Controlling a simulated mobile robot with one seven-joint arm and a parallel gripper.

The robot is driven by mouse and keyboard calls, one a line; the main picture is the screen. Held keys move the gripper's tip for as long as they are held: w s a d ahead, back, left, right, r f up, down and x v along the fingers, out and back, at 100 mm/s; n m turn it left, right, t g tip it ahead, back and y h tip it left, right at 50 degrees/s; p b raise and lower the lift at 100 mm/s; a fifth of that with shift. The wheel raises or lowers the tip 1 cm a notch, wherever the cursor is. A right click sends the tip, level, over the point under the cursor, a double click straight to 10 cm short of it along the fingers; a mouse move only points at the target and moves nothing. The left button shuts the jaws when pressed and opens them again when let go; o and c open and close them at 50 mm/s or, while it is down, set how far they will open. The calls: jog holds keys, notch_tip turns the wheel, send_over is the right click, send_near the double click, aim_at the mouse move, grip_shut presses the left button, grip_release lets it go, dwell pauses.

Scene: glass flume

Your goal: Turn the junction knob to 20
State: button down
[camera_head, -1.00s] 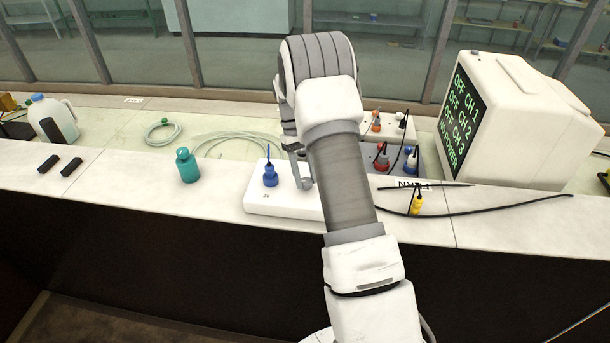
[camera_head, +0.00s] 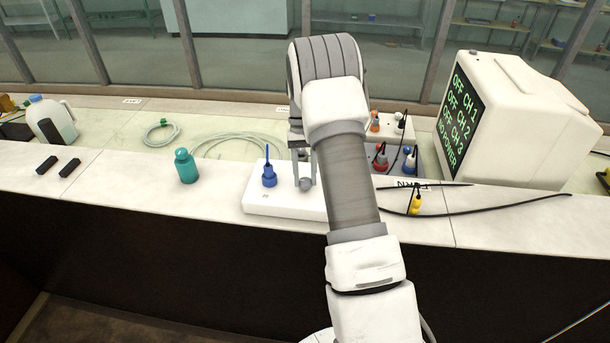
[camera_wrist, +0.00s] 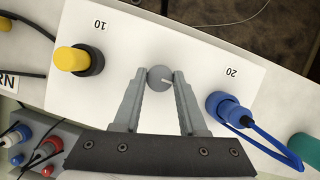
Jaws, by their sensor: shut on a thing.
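The white junction box (camera_wrist: 215,62) fills much of the wrist view, with "10" printed at left and "20" at right. Its small round grey knob (camera_wrist: 160,78) sits between these marks. A light pointer line on the knob points right, roughly toward the 20 side. My gripper (camera_wrist: 160,75) is shut on the knob, one finger on each side. A yellow plug (camera_wrist: 74,60) stands by the 10 and a blue plug (camera_wrist: 228,108) with a cord by the 20. In the head view, the box (camera_head: 262,202) lies on the counter, partly behind my arm, and the knob shows (camera_head: 305,185).
A teal bottle (camera_head: 186,166) stands left of the box. Right of my arm are a socket unit with red and blue plugs (camera_head: 410,160), a loose yellow plug (camera_head: 415,205) on a black cable, and a monitor (camera_head: 530,120) reading OFF on its channel lines.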

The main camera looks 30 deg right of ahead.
jog(key=shift+c, duration=2.3)
grip_release()
jog(key=v, duration=1.7)
jog(key=shift+r+p, duration=0.25)
jog(key=shift+p, duration=0.2)
